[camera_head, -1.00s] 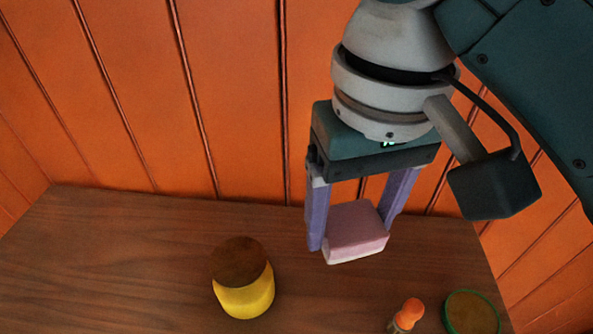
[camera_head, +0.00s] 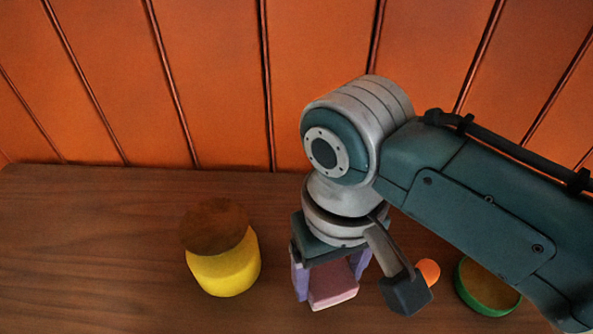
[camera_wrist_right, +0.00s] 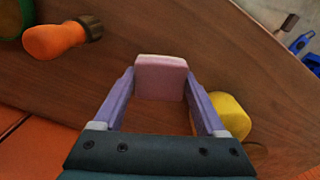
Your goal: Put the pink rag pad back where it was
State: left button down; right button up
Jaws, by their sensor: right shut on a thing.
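The pink rag pad (camera_head: 333,284) is a small pink block with a paler lower edge. My right gripper (camera_head: 331,279) is shut on it, with one purple finger on each side. In the right wrist view the pad (camera_wrist_right: 161,77) sits between the fingertips of my right gripper (camera_wrist_right: 161,84). The pad is over the wooden table; I cannot tell whether it touches the surface. My left gripper is not in view.
A yellow jar with a brown top (camera_head: 224,268) stands left of the pad. A green-rimmed round container (camera_head: 489,290) is at the right. The table's left part (camera_head: 90,250) is clear.

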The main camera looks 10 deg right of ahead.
aim_at(327, 288)
jog(key=shift+f+b, duration=0.5)
jog(key=shift+f, duration=1.25)
jog(key=shift+f, duration=0.1)
jog(key=o, duration=1.2)
jog(key=shift+o, duration=0.2)
